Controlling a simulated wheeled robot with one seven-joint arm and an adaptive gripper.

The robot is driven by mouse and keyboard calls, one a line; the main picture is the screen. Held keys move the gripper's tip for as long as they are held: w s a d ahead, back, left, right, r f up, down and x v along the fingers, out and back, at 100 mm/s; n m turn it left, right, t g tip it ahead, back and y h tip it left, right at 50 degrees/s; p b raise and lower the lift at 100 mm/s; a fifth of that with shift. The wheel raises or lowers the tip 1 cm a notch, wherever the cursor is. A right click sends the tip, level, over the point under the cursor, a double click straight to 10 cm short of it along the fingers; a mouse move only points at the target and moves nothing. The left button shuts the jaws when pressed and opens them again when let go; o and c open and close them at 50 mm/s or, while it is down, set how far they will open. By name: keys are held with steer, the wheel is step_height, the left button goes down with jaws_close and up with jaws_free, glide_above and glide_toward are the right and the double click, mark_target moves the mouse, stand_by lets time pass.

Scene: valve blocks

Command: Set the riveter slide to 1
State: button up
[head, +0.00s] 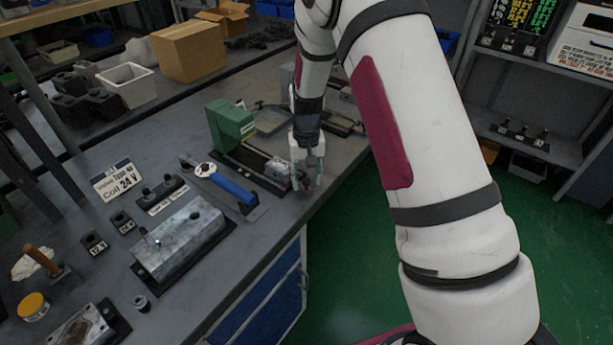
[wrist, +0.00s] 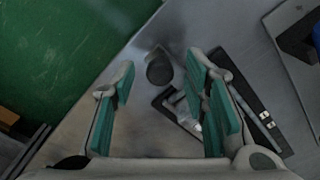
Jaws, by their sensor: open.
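A green machine (head: 232,124) with a long dark base and a metal rail (head: 262,163) stands on the bench; it looks like the riveter, and I cannot make out its scale marks. My gripper (head: 306,180) is at the front end of that base, near the bench edge, fingers pointing down. In the wrist view my gripper (wrist: 160,95) is open, its teal pads wide apart. A dark round knob (wrist: 159,70) shows between and beyond the fingers. The right finger partly hides a black base with a silver part (wrist: 188,108). I cannot tell whether a finger touches anything.
A blue-handled tool (head: 232,187) lies left of the machine. A cardboard box (head: 188,50) and white bin (head: 127,85) are behind. Green floor (head: 345,245) lies beyond the bench edge.

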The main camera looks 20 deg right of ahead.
mark_target(272, 161)
jaws_close()
steer(key=w+a+b, duration=0.2)
steer(key=w, duration=0.1)
steer(key=w+a+b, duration=0.2)
steer(key=w, duration=0.1)
steer(key=w+a+b, duration=0.2)
steer(key=w, duration=0.1)
steer(key=shift+w+a+f+b, duration=0.15)
steer(key=shift+a+b, duration=0.1)
steer(key=shift+b, duration=0.1)
steer(key=shift+w+a, duration=0.3)
steer(key=shift+w, duration=0.05)
steer(key=shift+r, duration=0.2)
jaws_free()
